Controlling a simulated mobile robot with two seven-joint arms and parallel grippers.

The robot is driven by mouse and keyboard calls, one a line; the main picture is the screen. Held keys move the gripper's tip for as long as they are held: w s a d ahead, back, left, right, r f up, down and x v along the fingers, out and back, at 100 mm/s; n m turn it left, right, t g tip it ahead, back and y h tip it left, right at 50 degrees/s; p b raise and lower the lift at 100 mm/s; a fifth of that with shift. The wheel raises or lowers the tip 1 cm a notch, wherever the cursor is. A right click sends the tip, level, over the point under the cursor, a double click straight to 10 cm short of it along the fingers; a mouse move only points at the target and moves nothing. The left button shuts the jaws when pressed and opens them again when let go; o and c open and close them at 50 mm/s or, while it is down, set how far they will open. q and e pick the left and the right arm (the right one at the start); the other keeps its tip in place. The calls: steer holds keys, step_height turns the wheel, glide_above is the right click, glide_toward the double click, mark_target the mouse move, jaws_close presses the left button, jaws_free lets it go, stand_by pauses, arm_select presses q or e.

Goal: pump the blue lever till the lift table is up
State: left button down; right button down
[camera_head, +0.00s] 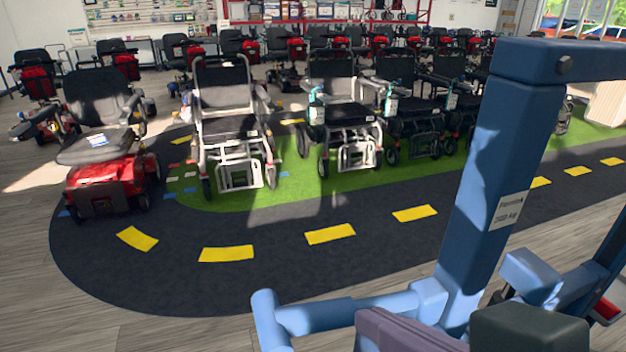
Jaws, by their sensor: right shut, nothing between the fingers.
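A blue upright post (500,170) with a white label stands at the right, and a thick crossbar (570,62) runs right from its top; they look like part of the lift table's frame. A lighter blue bar (350,312), which looks like the lever, runs left from the foot of the post and ends in a downturned piece. My right gripper (400,332), grey and dark, is at the bottom edge, just below and in front of the bar; it looks shut and empty. Contact with the bar cannot be told. The table top is not visible. My left gripper is out of view.
Beyond the post lies a dark track (280,280) with yellow dashes around a green mat (330,190). A red scooter (105,185), a wheelchair (235,130) and several others stand in rows there. The wooden floor (60,310) at lower left is clear.

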mark_target(320, 315)
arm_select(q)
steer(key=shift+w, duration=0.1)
